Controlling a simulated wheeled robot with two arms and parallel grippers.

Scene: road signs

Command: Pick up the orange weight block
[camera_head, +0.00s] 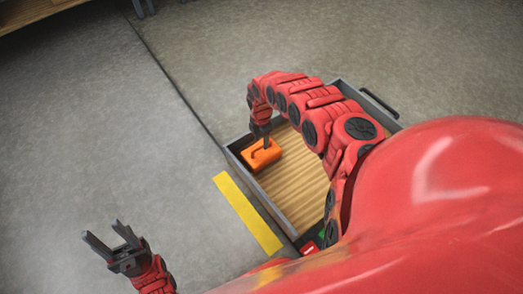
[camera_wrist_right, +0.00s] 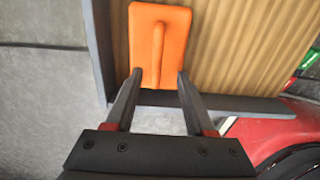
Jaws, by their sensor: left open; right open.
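The orange weight block (camera_head: 259,160) lies in a corner of a grey-walled tray with a wood-grain floor (camera_head: 300,185). Its raised handle shows on top of the block in the right wrist view (camera_wrist_right: 160,45). My right gripper (camera_head: 266,142) is at the block from above. In its wrist view the two fingers (camera_wrist_right: 156,88) are open, with the near end of the handle between their tips; I cannot tell whether they touch it. My left gripper (camera_head: 106,236) is open and empty, over the grey floor at the lower left.
The tray's grey wall (camera_head: 267,210) runs close beside the block. A yellow stripe (camera_head: 247,213) lies on the floor left of the tray. A black handle (camera_head: 380,102) sticks out at the tray's far right. The floor at the left is clear.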

